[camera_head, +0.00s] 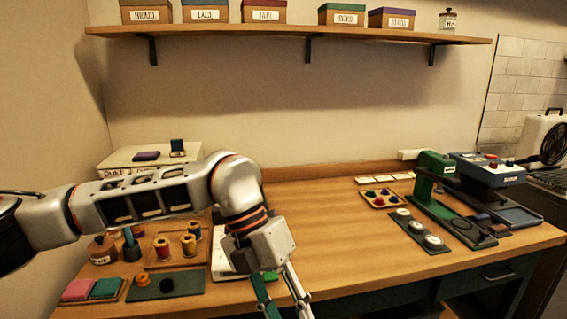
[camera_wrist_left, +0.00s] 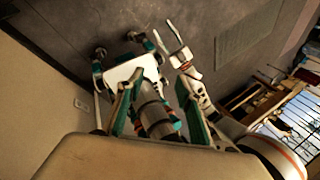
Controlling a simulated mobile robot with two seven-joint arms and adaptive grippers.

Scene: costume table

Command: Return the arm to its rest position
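My left arm (camera_head: 150,195) reaches in from the left across the head view, over the left part of the table. My left gripper (camera_head: 281,297) points down near the table's front edge; its fingers are spread with nothing seen between them. In the left wrist view the fingers of the left gripper (camera_wrist_left: 157,98) also stand apart, with my own body and the floor behind them. What looks like my right arm shows beyond them, with its small gripper (camera_wrist_left: 180,48) too unclear to judge. The right arm is not in the head view.
The wooden table (camera_head: 330,235) is clear in the middle. Thread spools (camera_head: 162,247) stand on its left, partly below my arm. A white box (camera_head: 150,160) stands behind the arm. A green press (camera_head: 435,180) and a blue machine (camera_head: 490,172) are at right. A shelf (camera_head: 280,31) hangs above.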

